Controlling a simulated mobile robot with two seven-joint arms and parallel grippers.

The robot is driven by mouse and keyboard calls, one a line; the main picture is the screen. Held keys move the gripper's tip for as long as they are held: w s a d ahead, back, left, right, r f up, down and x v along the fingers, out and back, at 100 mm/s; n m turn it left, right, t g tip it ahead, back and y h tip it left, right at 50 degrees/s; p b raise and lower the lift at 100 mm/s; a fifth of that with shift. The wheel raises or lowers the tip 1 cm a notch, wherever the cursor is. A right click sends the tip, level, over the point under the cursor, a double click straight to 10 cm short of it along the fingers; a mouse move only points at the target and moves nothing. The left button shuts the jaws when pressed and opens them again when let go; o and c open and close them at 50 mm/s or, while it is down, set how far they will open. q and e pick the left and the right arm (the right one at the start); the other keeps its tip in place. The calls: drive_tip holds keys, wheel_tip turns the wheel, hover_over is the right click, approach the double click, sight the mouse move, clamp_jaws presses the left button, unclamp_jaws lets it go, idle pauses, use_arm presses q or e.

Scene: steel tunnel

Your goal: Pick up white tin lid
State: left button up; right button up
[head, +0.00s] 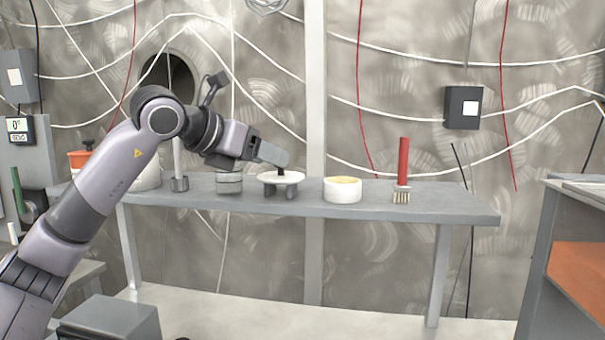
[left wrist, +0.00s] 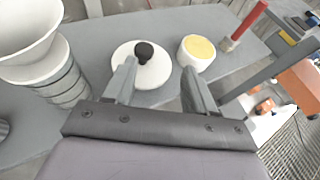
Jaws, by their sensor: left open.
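The white tin lid (head: 268,179) is a round white disc with a black knob on top, on the grey bench (head: 420,205). In the left wrist view the lid (left wrist: 130,53) lies just beyond my fingers, its knob between their lines. My left gripper (head: 273,156) is open and empty, close above the lid. Its two fingers show apart in the left wrist view (left wrist: 158,76); the left finger overlaps part of the lid there. I cannot tell whether it touches. My right gripper is not in view.
A white tin with yellow contents (head: 343,191) stands right of the lid, then a red-handled brush (head: 402,170). A stacked grey cylinder (head: 229,183) stands left, close by. In the left wrist view a white bowl-like vessel (left wrist: 28,35) is at the left. The bench's right end is clear.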

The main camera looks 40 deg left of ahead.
sight(281, 171)
use_arm(q)
drive_tip(key=shift+w+a+r+y, duration=0.1)
drive_tip(key=shift+a+r+y, duration=0.3)
drive_tip(key=shift+a, duration=0.1)
drive_tip(key=shift+w+a+n, duration=0.15)
drive_tip(key=shift+w+n, duration=0.15)
drive_tip(key=x, duration=0.2)
drive_tip(key=p+x, duration=0.1)
drive_tip(key=x, duration=0.3)
drive_tip(key=shift+w+a+f, duration=0.1)
drive_tip(key=shift+a+f, duration=0.25)
drive_tip(key=c, duration=1)
